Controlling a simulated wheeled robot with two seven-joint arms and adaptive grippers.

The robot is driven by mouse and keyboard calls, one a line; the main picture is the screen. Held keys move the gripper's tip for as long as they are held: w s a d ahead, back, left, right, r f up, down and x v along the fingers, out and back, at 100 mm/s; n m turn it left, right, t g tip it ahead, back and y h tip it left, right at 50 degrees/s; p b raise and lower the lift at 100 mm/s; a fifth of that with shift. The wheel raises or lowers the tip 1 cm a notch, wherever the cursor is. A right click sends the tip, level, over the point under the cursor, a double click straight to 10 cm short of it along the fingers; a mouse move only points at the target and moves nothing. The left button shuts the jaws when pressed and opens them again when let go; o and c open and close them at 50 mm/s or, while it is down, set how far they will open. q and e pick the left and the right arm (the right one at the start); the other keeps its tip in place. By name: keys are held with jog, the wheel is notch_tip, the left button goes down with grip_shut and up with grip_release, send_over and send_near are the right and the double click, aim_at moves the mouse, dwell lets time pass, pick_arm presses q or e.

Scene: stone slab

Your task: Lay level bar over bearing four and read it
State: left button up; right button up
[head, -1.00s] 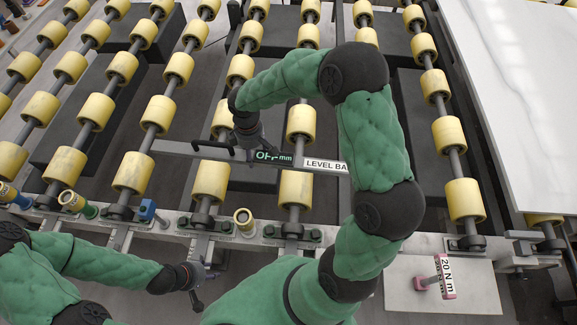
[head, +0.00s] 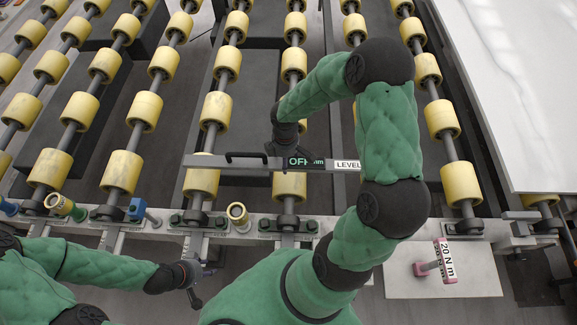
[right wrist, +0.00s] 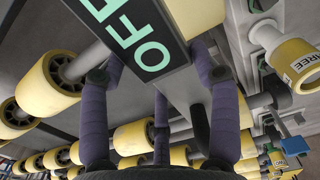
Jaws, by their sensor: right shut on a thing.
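The level bar (head: 232,162) is a long grey bar with a black handle and a display (head: 305,162) reading OFF mm. In the head view it lies across two roller lines, behind the front rail; I cannot tell whether it touches them. My right gripper (head: 285,150) is shut on it; in the right wrist view the purple fingers (right wrist: 160,95) flank the bar beside the display (right wrist: 135,40). Black bearing blocks (head: 190,220) sit along the front rail; their labels are too small to read, so I cannot pick out bearing four. My left gripper (head: 198,288) is empty and appears open, in front of the rail.
Yellow rollers (head: 216,110) on shafts fill the frame. A yellow cup (head: 238,215), a yellow-green one (head: 66,207) and a blue piece (head: 140,210) stand along the rail. A 20 N m tool (head: 436,262) rests on a pale plate. A white slab (head: 515,90) lies at right.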

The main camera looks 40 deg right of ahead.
aim_at(289, 166)
jog(key=shift+s+d+f, duration=0.2)
jog(key=shift+f, duration=0.1)
jog(key=shift+s+d+f+b, duration=0.1)
jog(key=shift+f+b, duration=0.3)
jog(key=shift+f, duration=0.5)
jog(key=shift+s+d+f+b, duration=0.1)
jog(key=shift+f+b, duration=0.3)
jog(key=shift+f, duration=0.45)
jog(key=shift+f, duration=0.15)
jog(key=o, duration=1.7)
notch_tip(289, 166, up, 12)
jog(key=p, duration=0.4)
jog(key=shift+a, duration=0.1)
